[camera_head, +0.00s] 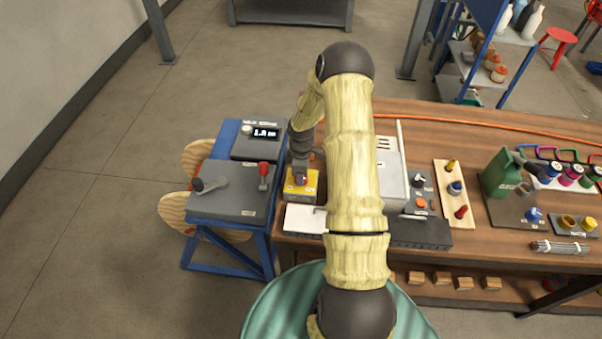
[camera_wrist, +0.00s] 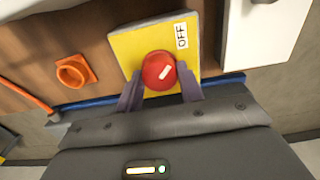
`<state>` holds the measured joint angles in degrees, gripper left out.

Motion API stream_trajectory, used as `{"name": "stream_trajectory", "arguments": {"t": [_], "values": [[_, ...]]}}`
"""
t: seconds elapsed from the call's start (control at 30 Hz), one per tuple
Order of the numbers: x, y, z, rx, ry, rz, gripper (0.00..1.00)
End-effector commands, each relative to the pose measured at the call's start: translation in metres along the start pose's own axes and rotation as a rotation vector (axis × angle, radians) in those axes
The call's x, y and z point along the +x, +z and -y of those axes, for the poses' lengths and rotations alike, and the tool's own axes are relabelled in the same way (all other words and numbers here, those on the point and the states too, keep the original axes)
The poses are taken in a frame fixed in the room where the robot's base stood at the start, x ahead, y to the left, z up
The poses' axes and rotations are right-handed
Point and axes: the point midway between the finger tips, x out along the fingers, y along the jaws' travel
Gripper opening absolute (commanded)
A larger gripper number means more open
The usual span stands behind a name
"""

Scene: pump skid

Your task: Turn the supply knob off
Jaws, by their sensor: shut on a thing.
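The supply knob is a red round knob (camera_wrist: 158,70) with a white pointer mark, on a yellow plate (camera_wrist: 127,48) in the wrist view. An OFF label (camera_wrist: 181,36) is at the plate's upper right. The white mark slants to the upper right, roughly toward that label. My gripper (camera_wrist: 159,86) has a finger on each side of the knob and is shut on it. In the head view the yellow box (camera_head: 292,192) is at the bench's left end, with my gripper (camera_head: 301,178) right over it; the knob is mostly hidden there.
A blue stand (camera_head: 230,222) with a grey lever panel (camera_head: 235,200) and a display box (camera_head: 260,140) is close on the left. A white box (camera_head: 300,219) is just in front. An orange fitting (camera_wrist: 75,72) lies beside the plate. Bench items crowd the right.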

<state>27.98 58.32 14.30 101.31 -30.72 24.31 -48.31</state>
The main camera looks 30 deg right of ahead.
Motion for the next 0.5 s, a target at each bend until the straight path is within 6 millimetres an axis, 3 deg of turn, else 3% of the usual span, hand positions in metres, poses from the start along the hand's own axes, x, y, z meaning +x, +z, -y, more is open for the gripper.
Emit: {"name": "stream_trajectory", "arguments": {"t": [0.37,0.4,0.5], "values": [[-0.001,-0.0003,-0.0014,-0.01,0.004,-0.001,0.15],[-0.001,-0.0003,-0.0014,-0.01,0.004,-0.001,0.39],[-0.0009,-0.0002,-0.0012,-0.009,0.003,-0.001,0.59]]}}
